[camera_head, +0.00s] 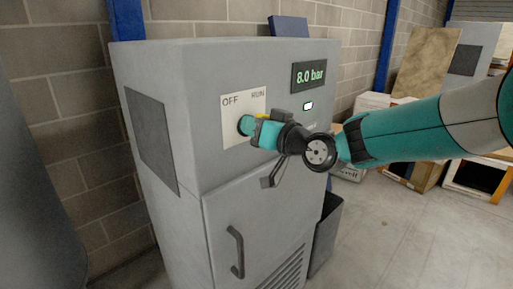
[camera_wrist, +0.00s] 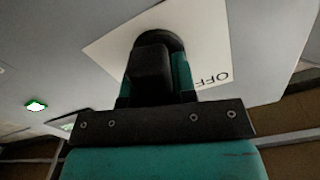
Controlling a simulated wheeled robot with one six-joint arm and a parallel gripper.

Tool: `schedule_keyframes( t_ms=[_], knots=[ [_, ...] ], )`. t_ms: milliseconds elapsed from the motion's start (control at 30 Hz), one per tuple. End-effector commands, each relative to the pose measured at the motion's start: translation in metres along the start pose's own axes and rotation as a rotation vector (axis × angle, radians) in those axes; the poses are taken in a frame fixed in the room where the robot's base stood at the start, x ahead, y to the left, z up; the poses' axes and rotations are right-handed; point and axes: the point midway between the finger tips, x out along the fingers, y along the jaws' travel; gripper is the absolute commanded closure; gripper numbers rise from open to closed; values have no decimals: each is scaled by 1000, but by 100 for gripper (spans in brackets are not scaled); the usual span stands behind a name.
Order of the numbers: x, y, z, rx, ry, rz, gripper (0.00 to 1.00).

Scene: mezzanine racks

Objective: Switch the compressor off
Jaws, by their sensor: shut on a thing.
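The compressor (camera_head: 160,75) is a tall grey cabinet in the head view. A white plate (camera_head: 232,107) on its front reads OFF at left and RUN at right. My gripper (camera_head: 246,126) is at the plate, shut on the dark switch knob (camera_wrist: 153,65), which shows in the wrist view. The gripper hides much of the knob in the head view, and I cannot tell which label it points to. The display (camera_head: 309,76) reads 8.0 bar. A small lamp (camera_head: 308,106) below it glows green. The wrist view shows the inverted OFF label beside the knob.
The cabinet door has a dark handle (camera_head: 236,251) below my gripper. A dark bin (camera_head: 325,235) stands at the cabinet's right side. Boxes (camera_head: 478,176) and leaning boards (camera_head: 425,62) are at the back right.

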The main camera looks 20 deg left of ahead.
Motion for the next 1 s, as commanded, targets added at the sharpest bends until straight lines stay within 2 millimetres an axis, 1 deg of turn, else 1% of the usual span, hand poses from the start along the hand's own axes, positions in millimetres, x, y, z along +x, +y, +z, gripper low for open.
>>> schedule_keyframes(
  t_ms=[33,67,700,1000],
  knots=[
    [0,1,8,-49,7,-3,98],
    [0,1,8,-76,7,-3,98],
    [0,-5,7,-676,6,-2,98],
    [0,-7,5,-883,6,-3,98]
  ],
)
